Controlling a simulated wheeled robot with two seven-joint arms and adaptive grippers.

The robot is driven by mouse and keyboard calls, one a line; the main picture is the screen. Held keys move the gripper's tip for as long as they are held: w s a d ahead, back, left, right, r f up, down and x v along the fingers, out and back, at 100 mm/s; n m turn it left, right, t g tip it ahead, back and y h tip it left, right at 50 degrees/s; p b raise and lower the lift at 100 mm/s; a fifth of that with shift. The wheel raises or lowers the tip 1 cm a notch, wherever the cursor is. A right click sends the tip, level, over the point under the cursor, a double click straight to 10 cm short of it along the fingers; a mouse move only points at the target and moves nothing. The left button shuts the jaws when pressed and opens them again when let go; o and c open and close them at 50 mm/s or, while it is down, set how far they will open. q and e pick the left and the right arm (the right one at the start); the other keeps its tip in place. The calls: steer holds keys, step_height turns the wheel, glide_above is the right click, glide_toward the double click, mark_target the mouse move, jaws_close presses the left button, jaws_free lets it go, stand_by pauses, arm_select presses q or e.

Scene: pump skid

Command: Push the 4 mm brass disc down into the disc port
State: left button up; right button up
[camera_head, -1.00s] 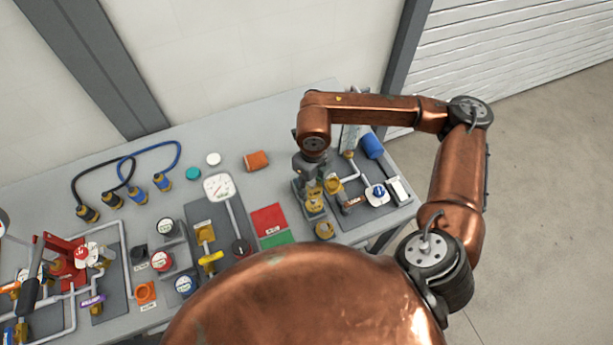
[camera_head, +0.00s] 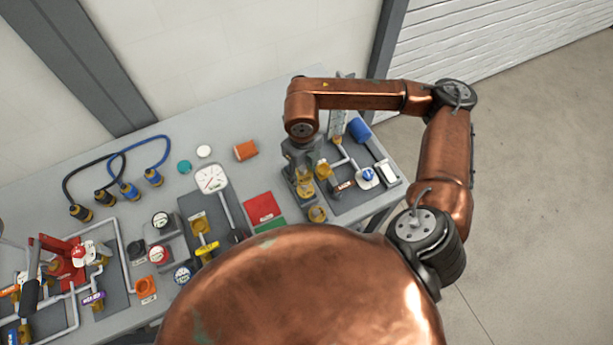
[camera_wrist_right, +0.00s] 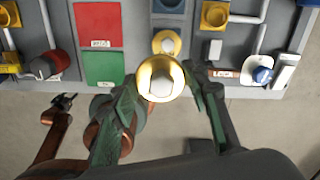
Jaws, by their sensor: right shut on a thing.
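My right gripper (camera_head: 304,180) is over the right part of the bench. In the right wrist view its two dark green fingers (camera_wrist_right: 161,80) are shut on a round brass disc (camera_wrist_right: 160,66) with a pale centre. Another round brass piece (camera_wrist_right: 167,42) shows just beyond the disc and is partly covered by it.
Red (camera_head: 262,208) and green cards lie left of the gripper. A panel with a blue-and-white knob (camera_head: 367,175) and pipes is on its right. A pressure gauge (camera_head: 211,178) and yellow valve (camera_head: 206,248) stand further left. My copper body hides the near bench edge.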

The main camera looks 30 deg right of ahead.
steer(key=w+d+f+m+p, duration=0.2)
steer(key=w+d+f+p, duration=0.15)
steer(key=d, duration=0.25)
steer(key=w+d+f+m+p, duration=0.1)
steer(key=w+d+f+p, duration=0.25)
steer(key=d+p, duration=0.2)
steer(key=shift+s+d+f+b, duration=0.15)
steer(key=shift+f+b, duration=0.5)
steer(key=shift+f, duration=0.35)
steer(key=shift+s+d+f+b, duration=0.1)
steer(key=shift+f+b, duration=0.55)
steer(key=shift+f, duration=0.4)
steer(key=shift+s+d+f+b, duration=0.15)
steer(key=shift+f+b, duration=0.5)
steer(key=shift+f, duration=0.35)
arm_select(q)
step_height(320, 180, up, 7)
steer(key=shift+w+f, duration=0.2)
arm_select(e)
steer(key=shift+w+r, duration=0.1)
arm_select(q)
steer(key=shift+f, duration=0.2)
steer(key=shift+f+b, duration=1.4)
steer(key=shift+b, duration=0.15)
arm_select(e)
steer(key=shift+f, duration=1.75)
steer(key=o, duration=1.4)
arm_select(q)
steer(key=shift+s, duration=0.1)
